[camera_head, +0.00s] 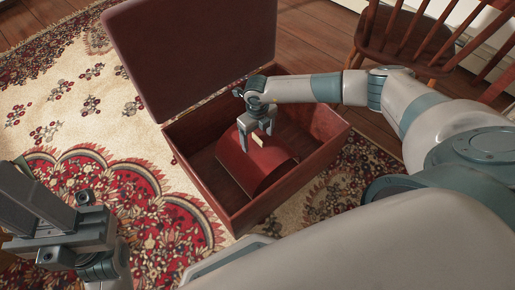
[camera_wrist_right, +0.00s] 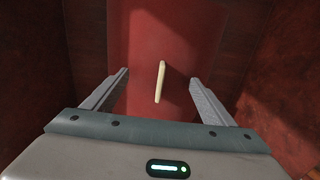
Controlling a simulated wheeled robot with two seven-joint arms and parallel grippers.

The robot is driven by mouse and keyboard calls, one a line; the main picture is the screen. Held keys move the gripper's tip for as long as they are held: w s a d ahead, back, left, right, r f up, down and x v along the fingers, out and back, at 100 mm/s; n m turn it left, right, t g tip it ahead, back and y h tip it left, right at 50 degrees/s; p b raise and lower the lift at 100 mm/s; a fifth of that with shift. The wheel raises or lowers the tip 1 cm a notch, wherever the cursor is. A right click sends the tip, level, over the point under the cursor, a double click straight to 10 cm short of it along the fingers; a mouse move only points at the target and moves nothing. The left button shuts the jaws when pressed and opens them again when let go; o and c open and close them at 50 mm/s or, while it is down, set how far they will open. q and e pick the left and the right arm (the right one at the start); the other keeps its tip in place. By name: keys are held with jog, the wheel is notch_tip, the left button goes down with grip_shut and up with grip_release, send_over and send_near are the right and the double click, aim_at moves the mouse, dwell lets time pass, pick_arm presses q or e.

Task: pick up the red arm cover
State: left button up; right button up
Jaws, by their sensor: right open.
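The red arm cover (camera_head: 272,166) is a curved red sheet arched inside an open dark red box (camera_head: 318,162). My right gripper (camera_head: 257,134) is over its upper left part, pointing down into the box. In the right wrist view the gripper (camera_wrist_right: 159,78) is open, its two fingers apart over the red cover (camera_wrist_right: 147,35). A short cream strip (camera_wrist_right: 160,82) shows between the fingers; I cannot tell what it is. Whether the fingertips touch the cover is unclear. My left gripper (camera_head: 45,215) is at the lower left, away from the box, partly cut off; its jaw opening is unclear.
The box's raised lid (camera_head: 195,50) stands behind the box at the left. The box walls rise close around the right gripper. A wooden chair (camera_head: 420,35) stands at the upper right. A patterned rug (camera_head: 120,130) covers the floor, clear left of the box.

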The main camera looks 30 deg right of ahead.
jog(key=shift+f, duration=0.3)
jog(key=shift+c, duration=0.5)
jog(key=c, duration=1.5)
jog(key=shift+s, duration=0.15)
jog(key=shift+c, duration=0.2)
